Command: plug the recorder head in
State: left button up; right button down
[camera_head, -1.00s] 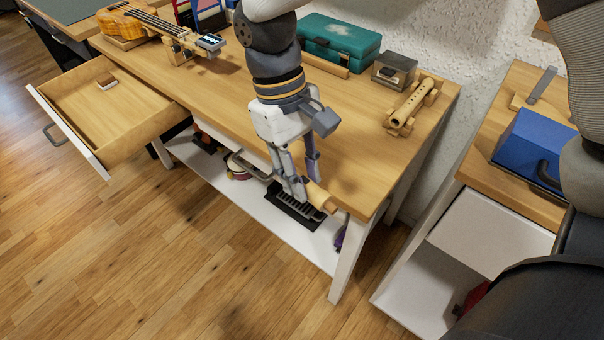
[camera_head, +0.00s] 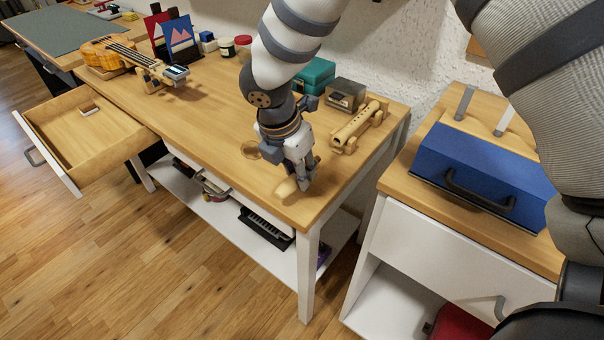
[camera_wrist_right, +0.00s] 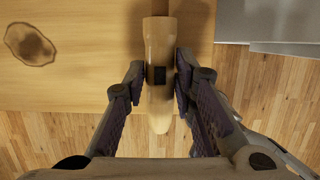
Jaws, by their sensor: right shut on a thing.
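The recorder head (camera_head: 287,187) is a pale wooden piece held over the right front part of the workbench (camera_head: 215,120). My right gripper (camera_head: 303,184) is shut on it. In the right wrist view the recorder head (camera_wrist_right: 158,45) lies lengthwise between the two fingers (camera_wrist_right: 160,95), with its dark window facing the camera and its tapered end pointing down. The recorder body (camera_head: 358,125), with its row of finger holes, rests on a wooden stand to the right of the gripper, apart from the head. My left gripper is not in view.
Behind the recorder body are a grey-brown box (camera_head: 345,95) and a teal case (camera_head: 316,73). A ukulele (camera_head: 105,52) lies at the far left. An open drawer (camera_head: 85,130) juts out at the left. A blue toolbox (camera_head: 480,165) stands on the right cabinet.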

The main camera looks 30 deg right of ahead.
aim_at(316, 158)
jog(key=shift+w, duration=0.1)
jog(key=d, duration=0.2)
jog(key=w+d, duration=0.1)
jog(key=shift+w+d, duration=0.15)
jog(key=shift+d, duration=0.2)
jog(key=shift+w+d, duration=0.35)
jog(key=shift+d, duration=0.4)
jog(key=shift+w+d, duration=0.3)
jog(key=shift+d, duration=0.45)
jog(key=shift+w+d, duration=0.3)
jog(key=shift+d, duration=0.45)
jog(key=c, duration=1.2)
grip_release()
jog(key=shift+c, duration=0.2)
